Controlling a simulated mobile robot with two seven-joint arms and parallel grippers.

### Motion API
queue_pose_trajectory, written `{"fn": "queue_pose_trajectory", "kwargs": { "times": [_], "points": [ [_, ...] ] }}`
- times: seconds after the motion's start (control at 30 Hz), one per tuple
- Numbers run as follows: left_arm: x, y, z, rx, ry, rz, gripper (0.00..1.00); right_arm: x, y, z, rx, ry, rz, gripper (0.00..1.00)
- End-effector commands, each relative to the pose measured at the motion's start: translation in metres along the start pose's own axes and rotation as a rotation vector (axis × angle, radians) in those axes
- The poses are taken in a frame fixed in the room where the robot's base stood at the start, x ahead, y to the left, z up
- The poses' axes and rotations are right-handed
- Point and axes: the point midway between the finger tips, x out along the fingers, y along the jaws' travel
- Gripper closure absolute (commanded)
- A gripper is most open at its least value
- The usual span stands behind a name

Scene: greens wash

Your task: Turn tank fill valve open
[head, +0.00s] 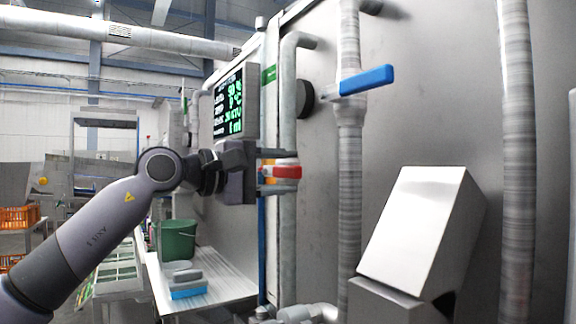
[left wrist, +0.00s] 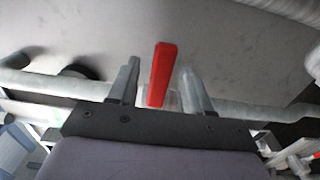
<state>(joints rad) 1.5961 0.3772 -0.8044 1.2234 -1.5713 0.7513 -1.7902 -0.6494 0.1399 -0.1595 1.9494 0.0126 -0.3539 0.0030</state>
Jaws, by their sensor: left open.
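A valve with a red lever handle (head: 287,171) sits on a vertical pipe beside the steel tank wall. A second valve has a blue lever handle (head: 367,80) pointing right on another pipe, higher and nearer. I cannot tell from a label which is the tank fill valve. My left gripper (head: 294,170) is open, with one finger above and one below the red handle. In the left wrist view the red handle (left wrist: 161,73) stands between the two fingers (left wrist: 159,66), with a gap on each side. My right gripper is not in view.
A screen (head: 229,103) with green readings is just behind and above the left gripper. A green bucket (head: 177,240) and a blue-and-grey sponge-like block (head: 188,285) are on a steel bench (head: 228,284) below. A tilted steel box (head: 421,225) stands at right.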

Motion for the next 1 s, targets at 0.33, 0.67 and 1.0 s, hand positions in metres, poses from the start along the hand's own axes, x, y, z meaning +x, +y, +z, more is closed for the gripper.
{"fn": "queue_pose_trajectory", "kwargs": {
  "times": [0.33, 0.67, 1.0],
  "points": [
    [0.0143, -0.0007, 0.0002, -0.001, 0.0, 0.0, 0.51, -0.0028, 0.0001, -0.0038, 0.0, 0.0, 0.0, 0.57],
    [0.0139, -0.0006, 0.0001, -0.002, 0.0, 0.0, 1.0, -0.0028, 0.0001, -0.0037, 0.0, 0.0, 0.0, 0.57],
    [0.0138, 0.0062, -0.0002, -0.056, 0.0, 0.001, 1.0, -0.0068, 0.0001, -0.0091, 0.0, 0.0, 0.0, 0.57]
  ]
}}
